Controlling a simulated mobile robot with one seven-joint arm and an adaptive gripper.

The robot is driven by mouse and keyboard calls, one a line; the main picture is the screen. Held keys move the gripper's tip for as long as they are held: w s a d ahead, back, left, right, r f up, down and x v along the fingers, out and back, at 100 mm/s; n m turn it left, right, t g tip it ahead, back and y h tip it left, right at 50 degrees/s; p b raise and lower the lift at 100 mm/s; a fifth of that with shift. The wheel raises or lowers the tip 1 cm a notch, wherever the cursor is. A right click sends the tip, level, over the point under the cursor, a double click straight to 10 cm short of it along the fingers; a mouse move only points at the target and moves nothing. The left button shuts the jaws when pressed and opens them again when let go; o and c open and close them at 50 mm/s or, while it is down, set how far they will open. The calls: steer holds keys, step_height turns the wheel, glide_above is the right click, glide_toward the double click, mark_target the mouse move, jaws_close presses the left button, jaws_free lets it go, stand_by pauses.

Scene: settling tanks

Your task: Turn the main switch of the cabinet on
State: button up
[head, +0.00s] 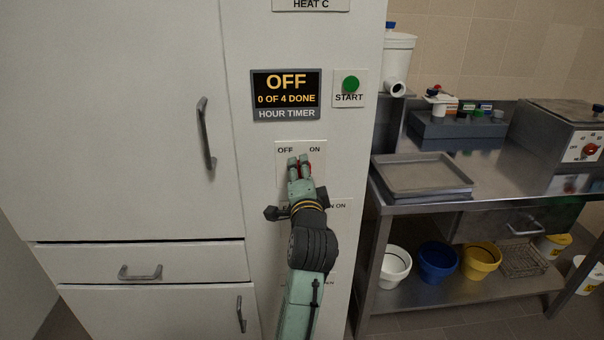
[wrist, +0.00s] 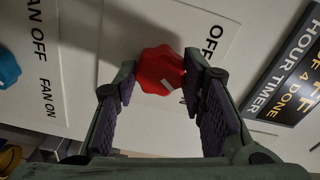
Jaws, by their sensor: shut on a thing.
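The cabinet (head: 335,20) has a main switch, a red lobed knob (wrist: 160,72) on a white plate (head: 283,160) marked OFF and ON. In the wrist view a small white mark shows on the knob near its lower right edge. My gripper (head: 300,163) reaches the plate from below in the head view and covers most of the knob. In the wrist view my gripper (wrist: 158,82) has one finger on each side of the knob, shut on it. The display (head: 286,92) above reads OFF, 0 OF 4 DONE.
A green START button (head: 351,84) sits right of the display. A blue knob (wrist: 8,68) beside FAN OFF and FAN ON labels is close by. A door handle (head: 206,133) stands out at left. A steel table (head: 420,205) with trays is at right.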

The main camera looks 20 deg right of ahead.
steer(key=o, duration=1.1)
steer(key=shift+o, duration=0.2)
steer(key=shift+s, duration=0.1)
steer(key=v, duration=0.7)
steer(key=shift+s+a, duration=0.1)
steer(key=shift+s, duration=0.05)
